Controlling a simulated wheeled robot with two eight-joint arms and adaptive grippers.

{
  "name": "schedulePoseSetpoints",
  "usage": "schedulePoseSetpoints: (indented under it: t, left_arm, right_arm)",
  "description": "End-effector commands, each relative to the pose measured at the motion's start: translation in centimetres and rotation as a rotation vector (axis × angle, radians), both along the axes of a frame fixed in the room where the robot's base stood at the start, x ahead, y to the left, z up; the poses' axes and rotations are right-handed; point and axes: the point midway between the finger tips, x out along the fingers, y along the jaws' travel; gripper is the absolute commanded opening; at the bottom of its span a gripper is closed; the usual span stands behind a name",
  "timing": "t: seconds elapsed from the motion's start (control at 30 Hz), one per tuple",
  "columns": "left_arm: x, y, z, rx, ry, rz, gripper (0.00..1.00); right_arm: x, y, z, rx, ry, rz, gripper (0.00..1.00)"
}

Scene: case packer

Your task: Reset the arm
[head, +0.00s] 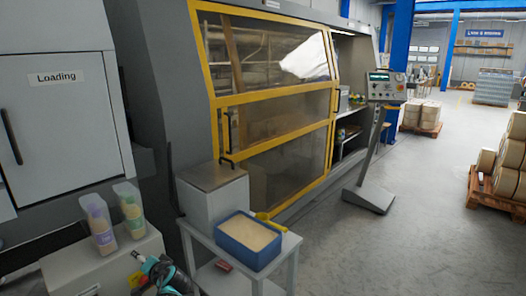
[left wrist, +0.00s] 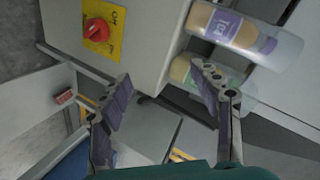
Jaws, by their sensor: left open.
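My left gripper (head: 142,268) is at the bottom of the head view, beside the light cabinet with two bottles on it. In the left wrist view the left gripper (left wrist: 160,85) has its two fingers spread wide, with nothing held between them. A red rotary knob on a yellow plate (left wrist: 97,32) lies beyond the left finger, apart from it. A purple-labelled bottle (left wrist: 238,35) and a green-labelled bottle (left wrist: 180,72) are at the upper right; the right finger overlaps the green-labelled one in the picture. My right gripper is in neither view.
A side table (head: 285,243) carries a blue bin (head: 247,255) of pale granules, a yellow scoop (head: 268,220) and a grey box (head: 212,195). The yellow-framed machine (head: 275,100) stands behind. A control pedestal (head: 375,145) stands to the right. Floor right of the table is clear.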

Motion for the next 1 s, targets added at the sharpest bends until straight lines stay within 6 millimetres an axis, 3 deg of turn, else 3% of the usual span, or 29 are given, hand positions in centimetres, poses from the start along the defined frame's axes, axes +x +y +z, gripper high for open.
schedulePoseSetpoints:
  t: [0.1,0.3,0.47,0.7,0.83,1.0]
  left_arm:
    - [-4.0,-2.6,2.1,-0.134,0.008,-0.002,0.63]
    - [-11.4,-7.5,3.5,-0.367,0.03,-0.012,0.63]
    - [-17.9,-11.8,3.3,-0.553,0.056,-0.026,0.63]
    - [-26.8,-18.1,1.3,-0.812,0.102,-0.054,0.63]
    - [-29.7,-20.3,0.3,-0.901,0.12,-0.067,0.63]
    - [-31.2,-21.5,-0.3,-0.95,0.131,-0.074,0.63]
  right_arm:
    - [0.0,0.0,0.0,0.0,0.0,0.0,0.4]
    - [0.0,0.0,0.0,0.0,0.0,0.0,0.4]
    - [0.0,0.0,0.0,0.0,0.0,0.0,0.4]
    - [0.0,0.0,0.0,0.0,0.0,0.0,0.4]
    - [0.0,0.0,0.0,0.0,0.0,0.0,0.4]
    - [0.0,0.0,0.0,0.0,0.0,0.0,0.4]
